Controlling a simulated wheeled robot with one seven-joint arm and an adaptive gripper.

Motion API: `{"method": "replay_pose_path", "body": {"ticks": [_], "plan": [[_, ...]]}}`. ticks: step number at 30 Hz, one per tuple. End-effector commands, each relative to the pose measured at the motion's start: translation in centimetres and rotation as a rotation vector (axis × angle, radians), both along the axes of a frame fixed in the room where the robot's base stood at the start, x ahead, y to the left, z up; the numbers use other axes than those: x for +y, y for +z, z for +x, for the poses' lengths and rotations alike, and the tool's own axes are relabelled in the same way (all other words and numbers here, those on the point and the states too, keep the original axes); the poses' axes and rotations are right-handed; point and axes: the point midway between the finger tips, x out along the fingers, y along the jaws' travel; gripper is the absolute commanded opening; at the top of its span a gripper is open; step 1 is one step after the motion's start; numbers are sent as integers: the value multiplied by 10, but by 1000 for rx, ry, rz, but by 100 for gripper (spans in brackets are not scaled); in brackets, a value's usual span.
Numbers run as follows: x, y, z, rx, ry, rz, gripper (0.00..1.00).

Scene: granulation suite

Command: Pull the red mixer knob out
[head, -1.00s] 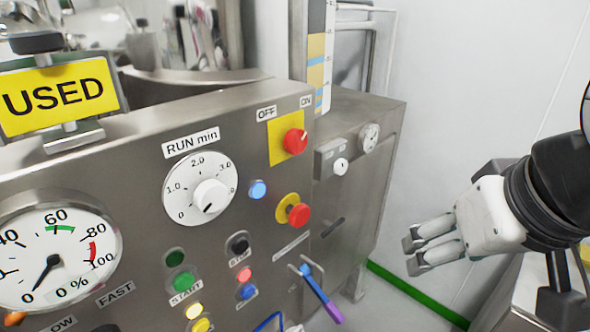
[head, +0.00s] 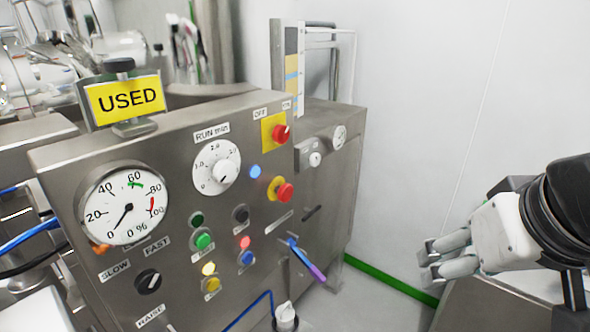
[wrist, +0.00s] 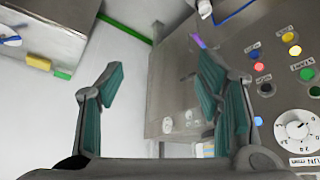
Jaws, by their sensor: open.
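The grey steel mixer panel (head: 170,245) carries two red knobs in the head view. One is a round red mushroom knob (head: 285,192) on a yellow round collar, at the panel's right side. The other is a red rotary switch (head: 281,133) on a yellow plate between OFF and ON labels, above it. My gripper (head: 430,262) is open and empty, to the right of the panel and well apart from both knobs. In the wrist view, my gripper's fingers (wrist: 155,75) are spread; neither red knob can be made out there, and the right finger hides part of the panel.
A dial (head: 216,167), a gauge (head: 125,208), lit buttons and a blue-purple lever (head: 306,260) crowd the panel. A yellow USED sign (head: 125,98) stands on top. Open floor lies between the panel and my gripper. A steel surface (head: 490,300) is below my arm.

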Motion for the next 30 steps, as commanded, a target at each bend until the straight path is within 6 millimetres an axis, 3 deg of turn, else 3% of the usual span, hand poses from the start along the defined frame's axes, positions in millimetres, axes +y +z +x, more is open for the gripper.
{"method": "replay_pose_path", "body": {"ticks": [8,14,20,23,30], "plan": [[-13,-1,38,-64,-8,-41,60],[-25,-1,80,-146,-1,-85,60],[-35,-4,140,-267,38,-138,60],[-36,-9,181,-355,87,-160,60],[-8,-35,265,-573,284,-127,60]]}}
